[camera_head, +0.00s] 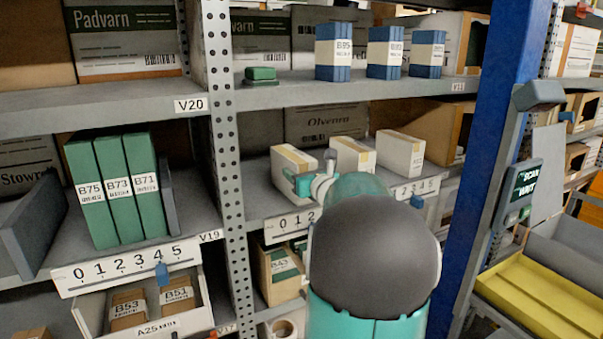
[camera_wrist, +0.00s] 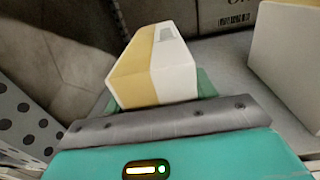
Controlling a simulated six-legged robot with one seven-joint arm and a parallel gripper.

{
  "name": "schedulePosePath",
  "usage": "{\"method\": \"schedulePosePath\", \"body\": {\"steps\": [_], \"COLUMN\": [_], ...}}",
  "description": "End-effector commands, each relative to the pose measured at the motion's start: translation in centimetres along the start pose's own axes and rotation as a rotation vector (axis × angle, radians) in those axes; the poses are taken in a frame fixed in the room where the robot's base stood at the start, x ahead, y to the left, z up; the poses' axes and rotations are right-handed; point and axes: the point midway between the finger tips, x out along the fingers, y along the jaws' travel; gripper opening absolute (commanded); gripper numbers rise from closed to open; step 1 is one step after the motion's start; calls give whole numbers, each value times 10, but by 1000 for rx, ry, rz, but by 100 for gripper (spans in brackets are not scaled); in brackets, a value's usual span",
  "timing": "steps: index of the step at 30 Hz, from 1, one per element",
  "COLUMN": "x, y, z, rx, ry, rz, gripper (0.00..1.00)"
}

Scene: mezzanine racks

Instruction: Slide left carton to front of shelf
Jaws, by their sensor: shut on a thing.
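Three white cartons with yellow tape stand in a row on the middle shelf. The left carton (camera_head: 293,158) is at the left end, and its lower front is partly hidden by my gripper (camera_head: 303,183). The middle carton (camera_head: 353,154) and right carton (camera_head: 401,153) stand to its right. In the wrist view, the left carton (camera_wrist: 175,68) sits between the teal fingers of my gripper (camera_wrist: 155,98), which is shut on it. Another white carton (camera_wrist: 289,62) stands apart at the right edge of that view. My arm hides part of the shelf front.
A numbered scale strip (camera_head: 289,224) runs along the shelf's front edge. A perforated upright (camera_head: 222,120) stands close on the left, and a blue post (camera_head: 494,140) on the right. Blue boxes (camera_head: 384,55) stand on the shelf above. A large box (camera_head: 326,122) is behind the cartons.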

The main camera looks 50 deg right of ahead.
Motion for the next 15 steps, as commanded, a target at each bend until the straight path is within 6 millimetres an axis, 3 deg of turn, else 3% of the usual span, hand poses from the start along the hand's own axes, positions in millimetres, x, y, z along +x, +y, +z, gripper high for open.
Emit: {"method": "schedulePosePath", "body": {"steps": [5,6,9,15], "x": [1,1,1,0], "y": [0,0,0,0], "z": [1,1,1,1], "rx": [0,0,0,0], "ry": [-2,-2,-2,-1], "rz": [1,1,0,0], "gripper": [22,60,80,82]}}
